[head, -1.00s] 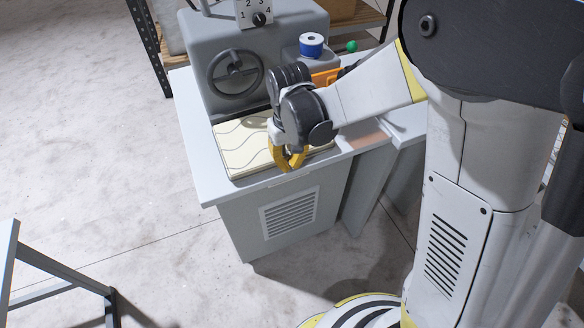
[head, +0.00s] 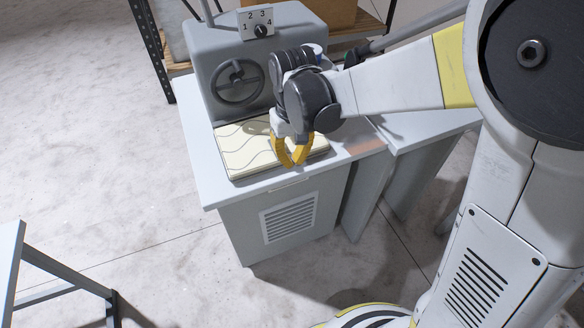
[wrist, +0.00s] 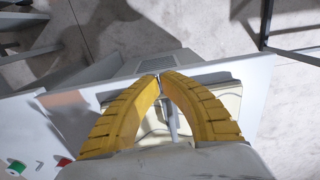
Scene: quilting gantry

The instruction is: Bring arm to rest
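My gripper (head: 292,162) hangs in front of the grey machine, over the front right part of the cream quilted pad (head: 240,152) with wavy lines. Its yellow fingers point down. In the wrist view the fingertips of my gripper (wrist: 162,76) come together, with nothing visible gripped between them. The pad is partly hidden behind the fingers. My arm reaches in from the right, bent at the dark wrist joint.
The grey machine (head: 204,92) has a handwheel (head: 239,82) and a numbered dial (head: 260,31). A blue-and-white spool is mostly hidden behind my wrist. A shelf rack (head: 158,62) stands behind. A metal frame (head: 62,268) stands front left; floor between is open.

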